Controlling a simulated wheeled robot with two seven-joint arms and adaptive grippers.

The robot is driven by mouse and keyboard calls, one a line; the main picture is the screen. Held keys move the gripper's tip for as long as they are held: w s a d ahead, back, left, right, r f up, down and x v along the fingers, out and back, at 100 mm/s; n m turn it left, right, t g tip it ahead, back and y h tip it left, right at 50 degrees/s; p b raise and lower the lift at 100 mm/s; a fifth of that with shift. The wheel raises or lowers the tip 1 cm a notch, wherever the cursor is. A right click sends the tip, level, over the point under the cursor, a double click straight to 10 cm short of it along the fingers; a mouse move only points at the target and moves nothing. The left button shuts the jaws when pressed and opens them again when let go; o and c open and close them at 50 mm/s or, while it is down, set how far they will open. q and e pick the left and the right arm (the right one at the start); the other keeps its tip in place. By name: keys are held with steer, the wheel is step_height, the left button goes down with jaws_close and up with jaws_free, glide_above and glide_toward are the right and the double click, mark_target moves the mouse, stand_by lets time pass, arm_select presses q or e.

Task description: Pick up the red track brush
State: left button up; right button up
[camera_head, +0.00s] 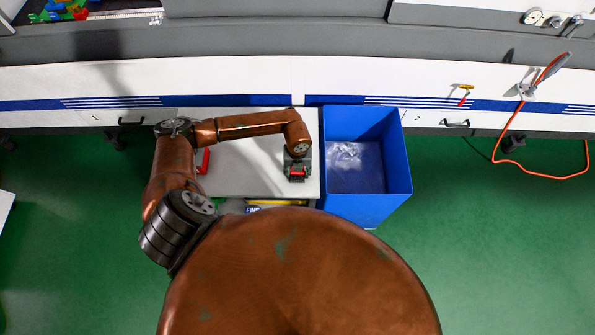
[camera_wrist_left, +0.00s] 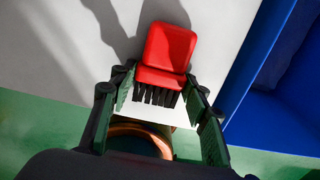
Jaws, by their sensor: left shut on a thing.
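The red track brush (camera_wrist_left: 167,48) with black bristles sits between the two fingers of my left gripper (camera_wrist_left: 158,84) in the left wrist view. The fingers are shut on its sides near the bristle end, and its red body sticks out past them. In the head view my left gripper (camera_head: 297,175) is over the right part of the white tabletop (camera_head: 240,165), and a bit of the red brush shows between its fingers. I cannot tell whether the brush touches the tabletop. My right gripper is not in view.
A blue bin (camera_head: 404,180) stands right beside the tabletop. Another red object (camera_head: 203,161) lies at the left, partly hidden by my arm. Behind is a white machine ledge (camera_head: 240,80). An orange hose (camera_head: 545,176) hangs at the right over green floor.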

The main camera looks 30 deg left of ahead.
arm_select(q)
steer(key=shift+c, duration=1.4)
